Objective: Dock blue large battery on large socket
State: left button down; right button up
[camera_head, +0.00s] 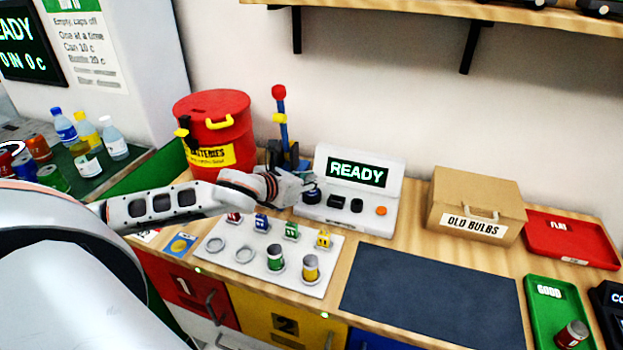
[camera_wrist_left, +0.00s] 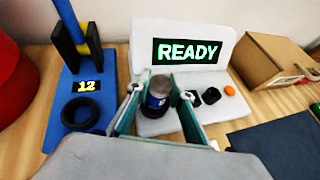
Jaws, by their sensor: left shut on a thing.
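The blue large battery (camera_wrist_left: 157,98) is upright between the fingers of my left gripper (camera_wrist_left: 158,100) in the left wrist view. In the head view, my left gripper (camera_head: 306,186) is shut on it at the left side of the white tester (camera_head: 325,216). The battery shows there only as a small dark patch (camera_head: 311,196). The tester's screen reads READY. I cannot tell whether the battery touches the socket. My right gripper is not in view.
The white rack (camera_head: 217,267) in front holds green (camera_head: 275,258) and yellow (camera_head: 310,268) large batteries beside two empty rings. Close left are a blue stand (camera_wrist_left: 105,120) with an upright rod and a red bin (camera_head: 222,130). A cardboard box (camera_head: 477,197) and dark mat (camera_head: 430,298) lie right.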

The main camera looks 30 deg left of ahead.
pick_arm(q)
jog(key=shift+p, duration=0.35)
dwell(0.8)
jog(key=shift+f, duration=0.55)
jog(key=c, duration=2.1)
grip_release()
jog(key=shift+p+v, duration=0.45)
jog(key=shift+v, duration=5.05)
jog(key=shift+d+f, duration=0.1)
